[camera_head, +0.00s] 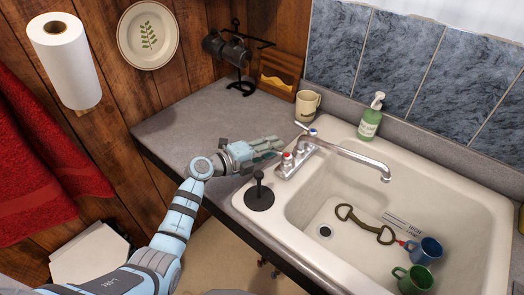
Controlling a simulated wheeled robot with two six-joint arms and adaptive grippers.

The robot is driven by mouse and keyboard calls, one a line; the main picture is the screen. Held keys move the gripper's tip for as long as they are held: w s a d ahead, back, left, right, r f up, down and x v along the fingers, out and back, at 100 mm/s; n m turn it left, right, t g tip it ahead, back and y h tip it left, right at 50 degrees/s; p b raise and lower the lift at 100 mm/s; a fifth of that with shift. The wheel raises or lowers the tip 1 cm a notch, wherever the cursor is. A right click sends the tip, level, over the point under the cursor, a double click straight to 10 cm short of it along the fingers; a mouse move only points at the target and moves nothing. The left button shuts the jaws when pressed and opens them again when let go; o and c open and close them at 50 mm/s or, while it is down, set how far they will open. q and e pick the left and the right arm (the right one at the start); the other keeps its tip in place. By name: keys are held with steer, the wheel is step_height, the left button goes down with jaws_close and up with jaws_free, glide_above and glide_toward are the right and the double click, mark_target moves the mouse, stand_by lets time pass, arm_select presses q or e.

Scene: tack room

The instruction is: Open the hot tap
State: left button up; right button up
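The hot tap (287,157) is the red-marked handle at the near end of the chrome mixer, on the sink's left rim. The blue-marked cold tap (313,133) is at the far end, and the spout (350,156) reaches right over the basin. My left gripper (278,148) comes from the left, with its fingers apart and the tips just left of the hot tap. I cannot tell whether they touch its lever. My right gripper is not in view.
A black plunger-like stand (259,194) is on the rim close to my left wrist. A beige mug (307,105) and a green soap bottle (370,118) stand behind the tap. A blue mug (426,250), a green mug (413,280) and a horse bit (365,224) lie in the sink.

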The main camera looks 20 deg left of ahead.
arm_select(q)
steer(key=v, duration=1.1)
steer(key=shift+s+a, duration=0.15)
steer(key=shift+c, duration=0.2)
